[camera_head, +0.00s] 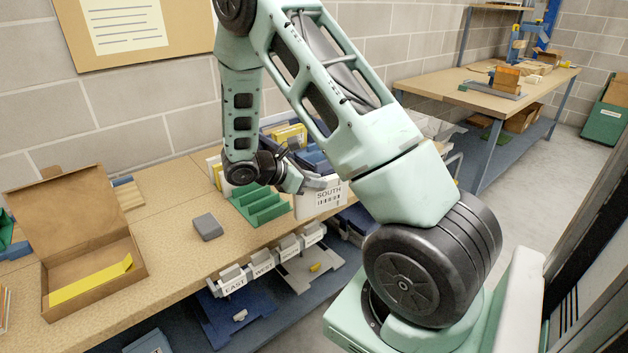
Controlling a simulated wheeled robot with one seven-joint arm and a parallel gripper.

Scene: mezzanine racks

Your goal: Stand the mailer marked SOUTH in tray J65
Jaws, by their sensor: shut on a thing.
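The white mailer marked SOUTH (318,204) hangs upright at the front edge of the bench, its printed face and barcode toward the camera. My gripper (318,184) is shut on the mailer at its upper part. A green slotted tray (256,207) stands on the bench just left of the mailer; whether they touch is unclear. I cannot read J65 on any tray. My arm hides part of the bench behind the mailer.
Clips labelled EAST, WEST and SOUTH (262,267) line the bench's front edge. A grey block (208,226) lies left of the green tray. An open cardboard box (85,262) holds a yellow strip. Blue and yellow items (290,135) stand behind. Another bench (480,88) is at back right.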

